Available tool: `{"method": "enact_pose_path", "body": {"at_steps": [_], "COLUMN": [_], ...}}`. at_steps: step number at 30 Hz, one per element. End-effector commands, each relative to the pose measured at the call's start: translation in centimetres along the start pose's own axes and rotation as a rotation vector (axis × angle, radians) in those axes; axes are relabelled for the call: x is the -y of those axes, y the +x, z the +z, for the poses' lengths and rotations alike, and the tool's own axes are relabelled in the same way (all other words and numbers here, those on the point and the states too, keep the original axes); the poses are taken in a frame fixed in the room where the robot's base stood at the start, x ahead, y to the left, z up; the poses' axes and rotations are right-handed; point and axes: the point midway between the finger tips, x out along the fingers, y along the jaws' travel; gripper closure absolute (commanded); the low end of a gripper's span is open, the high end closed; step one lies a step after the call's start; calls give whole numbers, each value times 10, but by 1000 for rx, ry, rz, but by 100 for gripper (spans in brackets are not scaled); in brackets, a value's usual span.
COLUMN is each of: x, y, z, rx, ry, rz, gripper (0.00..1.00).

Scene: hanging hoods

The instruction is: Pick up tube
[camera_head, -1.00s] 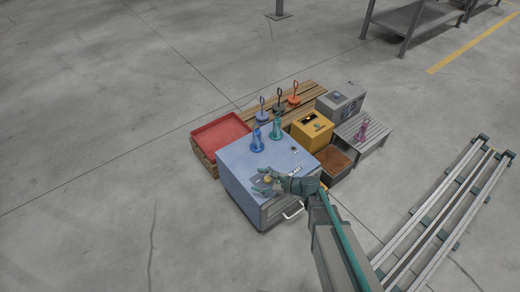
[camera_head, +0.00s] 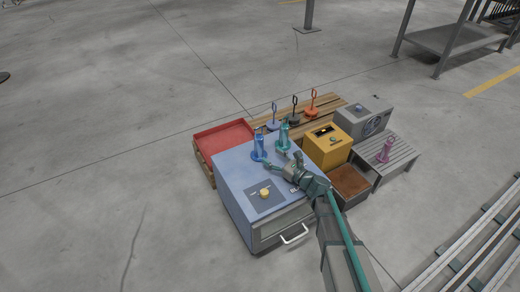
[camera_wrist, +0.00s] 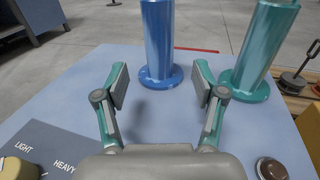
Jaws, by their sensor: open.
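A blue tube (camera_head: 259,146) and a teal tube (camera_head: 284,135) stand upright on round bases on top of the blue cabinet (camera_head: 232,172). A pink tube (camera_head: 384,150) stands on the grey slatted bench at the right. My gripper (camera_head: 281,160) is open and empty over the cabinet top, on the near side of the blue and teal tubes. In the wrist view, the blue tube (camera_wrist: 157,35) stands beyond the gap between my fingers (camera_wrist: 160,85), clear of them. The teal tube (camera_wrist: 265,40) is beyond and right of the right finger. Both tube tops are cut off there.
A yellow knob (camera_head: 265,193) sits on the cabinet's dark panel, marked LIGHT and HEAVY. A red tray (camera_head: 222,135) is behind left. A yellow box (camera_head: 326,146), a brown-topped box (camera_head: 350,180) and a grey box (camera_head: 364,117) stand right. Several ringed weights are on the wooden pallet (camera_head: 328,105).

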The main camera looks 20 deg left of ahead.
Motion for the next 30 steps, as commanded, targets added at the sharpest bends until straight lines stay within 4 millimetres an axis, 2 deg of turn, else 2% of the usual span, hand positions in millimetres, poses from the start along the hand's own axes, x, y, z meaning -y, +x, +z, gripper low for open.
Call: {"method": "enact_pose_path", "body": {"at_steps": [3,11,21,29,30], "x": [1,0,0,-1,-1], "y": [20,36,78,80,80], "z": [-2,-2,-1,1,1], "rx": [1,0,1,0,0], "ry": [-1,-1,-2,-1,-1], "rz": [2,1,1,0,0], "gripper": [31,31,31,31,36]}}
